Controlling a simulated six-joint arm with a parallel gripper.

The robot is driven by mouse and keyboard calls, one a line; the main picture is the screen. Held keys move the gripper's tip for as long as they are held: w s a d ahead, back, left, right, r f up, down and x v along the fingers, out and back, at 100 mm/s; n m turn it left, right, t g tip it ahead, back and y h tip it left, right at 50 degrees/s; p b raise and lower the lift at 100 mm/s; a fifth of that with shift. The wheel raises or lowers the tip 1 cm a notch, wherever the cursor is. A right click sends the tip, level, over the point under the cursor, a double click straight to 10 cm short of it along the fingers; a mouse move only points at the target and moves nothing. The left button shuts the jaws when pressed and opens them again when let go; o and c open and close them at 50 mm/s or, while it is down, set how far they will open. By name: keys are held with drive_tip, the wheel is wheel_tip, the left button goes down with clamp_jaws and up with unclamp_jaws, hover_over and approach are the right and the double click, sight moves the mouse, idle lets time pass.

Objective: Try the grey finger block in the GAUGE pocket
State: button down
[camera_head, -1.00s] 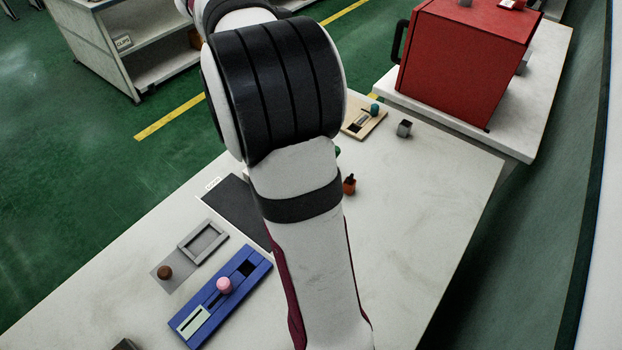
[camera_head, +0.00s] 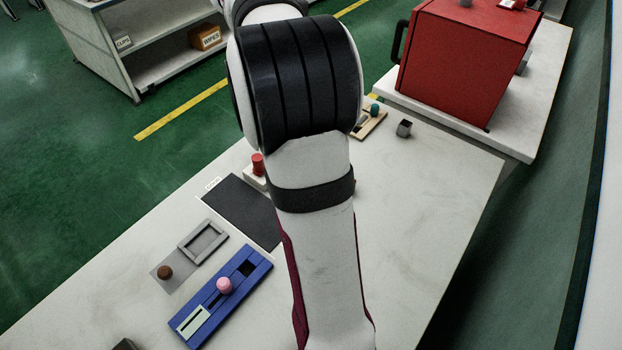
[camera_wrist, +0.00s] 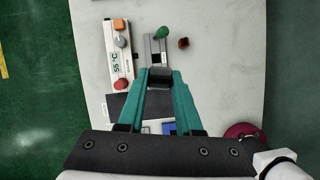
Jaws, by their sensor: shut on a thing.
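My gripper (camera_wrist: 160,76) has teal fingers and is shut on a dark grey block (camera_wrist: 160,73), taken to be the finger block. It holds the block over the white table, just by the near end of a grey fixture with a green knob (camera_wrist: 161,33). Whether the block touches anything below cannot be told. In the head view my arm hides the gripper and block. No GAUGE lettering is readable. A grey plate with a square raised frame (camera_head: 187,256) and a brown knob (camera_head: 165,272) lies left of the arm; whether either fixture is the GAUGE pocket is unclear.
A blue fixture with a pink knob (camera_head: 224,285) and a black mat (camera_head: 235,205) lie left of my arm. A white panel reading 55 °C (camera_wrist: 117,62) carries knobs. A small dark red object (camera_wrist: 183,43) stands right of the green knob. A red box (camera_head: 465,65) stands behind.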

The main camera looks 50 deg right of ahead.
drive_tip(key=shift+s+d+n+t, duration=0.15)
drive_tip(key=shift+d+n, duration=0.35)
drive_tip(key=shift+d, duration=0.55)
drive_tip(key=shift+d+n+t, duration=0.25)
drive_tip(key=shift+d+n, duration=0.25)
drive_tip(key=shift+d, duration=0.5)
drive_tip(key=shift+f, duration=0.25)
wheel_tip(320, 180, down, 19)
idle(4.8)
